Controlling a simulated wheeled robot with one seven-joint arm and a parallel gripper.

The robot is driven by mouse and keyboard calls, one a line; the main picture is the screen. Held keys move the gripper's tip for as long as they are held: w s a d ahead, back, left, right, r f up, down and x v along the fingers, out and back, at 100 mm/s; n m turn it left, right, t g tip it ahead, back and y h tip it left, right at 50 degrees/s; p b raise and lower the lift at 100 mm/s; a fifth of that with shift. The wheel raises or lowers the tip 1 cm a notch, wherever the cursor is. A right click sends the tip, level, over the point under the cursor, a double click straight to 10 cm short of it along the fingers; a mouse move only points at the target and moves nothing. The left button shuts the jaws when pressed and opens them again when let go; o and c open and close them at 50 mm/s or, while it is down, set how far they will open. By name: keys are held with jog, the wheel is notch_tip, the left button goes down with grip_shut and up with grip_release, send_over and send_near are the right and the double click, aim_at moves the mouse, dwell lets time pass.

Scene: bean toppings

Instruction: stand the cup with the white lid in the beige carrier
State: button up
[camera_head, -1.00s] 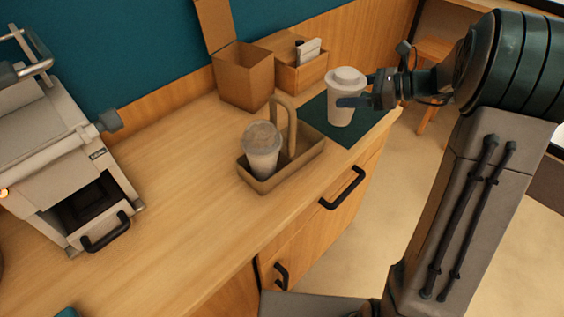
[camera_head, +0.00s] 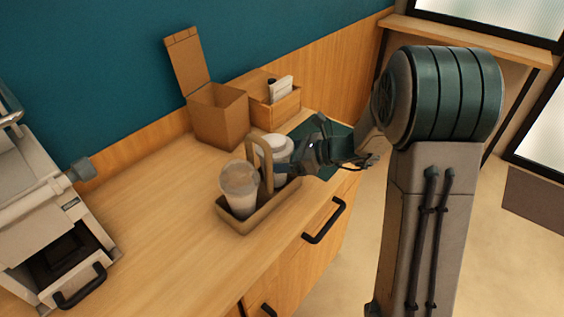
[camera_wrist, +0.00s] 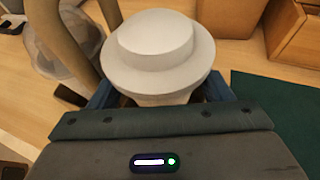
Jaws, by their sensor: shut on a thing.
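The cup with the white lid (camera_head: 277,148) is at the right-hand side of the beige carrier (camera_head: 243,225), beyond its handle from the clear-lidded cup. My gripper (camera_head: 283,170) is shut on this cup from the right. In the wrist view the white lid (camera_wrist: 157,50) fills the middle, with a blue finger on each side of the cup. The carrier's handle (camera_wrist: 65,40) stands close to its left. The cup looks upright. Its base is hidden, so I cannot tell whether it touches the carrier floor.
A cup with a clear lid (camera_head: 239,187) stands in the carrier's left compartment. Behind are an open cardboard box (camera_head: 219,115) and a wooden holder (camera_head: 275,106). A dark green mat (camera_head: 335,133) lies to the right. A grey machine (camera_head: 45,225) is at the left.

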jog(key=shift+f, duration=1)
jog(key=shift+f, duration=0.15)
jog(key=o, duration=0.5)
